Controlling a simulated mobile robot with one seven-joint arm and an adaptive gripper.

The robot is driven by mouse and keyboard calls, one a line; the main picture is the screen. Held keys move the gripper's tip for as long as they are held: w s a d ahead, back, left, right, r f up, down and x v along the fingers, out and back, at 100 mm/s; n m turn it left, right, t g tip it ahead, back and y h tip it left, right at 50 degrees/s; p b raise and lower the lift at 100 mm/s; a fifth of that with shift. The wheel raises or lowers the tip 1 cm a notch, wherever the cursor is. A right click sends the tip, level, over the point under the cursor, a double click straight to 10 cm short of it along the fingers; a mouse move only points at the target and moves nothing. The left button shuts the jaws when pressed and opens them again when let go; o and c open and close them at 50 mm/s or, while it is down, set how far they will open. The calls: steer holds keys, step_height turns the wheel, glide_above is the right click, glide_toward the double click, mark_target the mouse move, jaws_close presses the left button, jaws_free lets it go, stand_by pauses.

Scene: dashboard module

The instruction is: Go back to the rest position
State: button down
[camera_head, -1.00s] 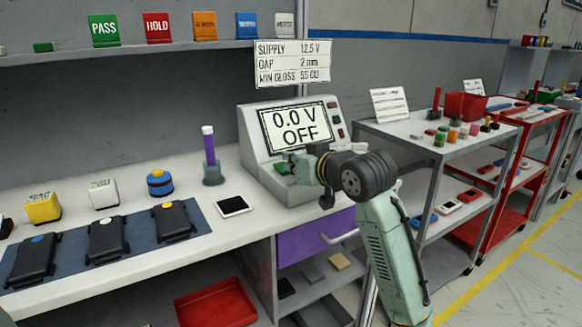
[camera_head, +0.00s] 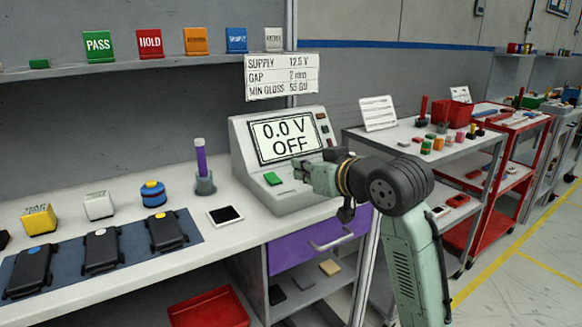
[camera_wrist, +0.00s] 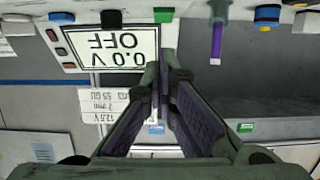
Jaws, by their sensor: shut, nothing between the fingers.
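My gripper (camera_wrist: 165,78) is shut and empty; its fingertips meet in the middle of the upside-down wrist view. In the head view my arm reaches in from the lower right, and its wrist end stands in front of the right part of the grey supply unit (camera_head: 232,155). The unit's display (camera_head: 287,137) reads 0.0 V OFF and also shows in the wrist view (camera_wrist: 113,48). A green button (camera_head: 272,178) sits on the unit's front, to the left of my arm.
Three black modules lie on a dark mat (camera_head: 70,254) at left. A purple-topped stick stands in a grey holder (camera_head: 205,184). A white-framed tablet (camera_head: 225,215) lies near the bench edge. A purple drawer (camera_head: 300,243) is below. A grey cart (camera_head: 440,150) stands at right.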

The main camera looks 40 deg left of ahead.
steer(key=shift+s+d, duration=0.3)
steer(key=shift+d, duration=0.5)
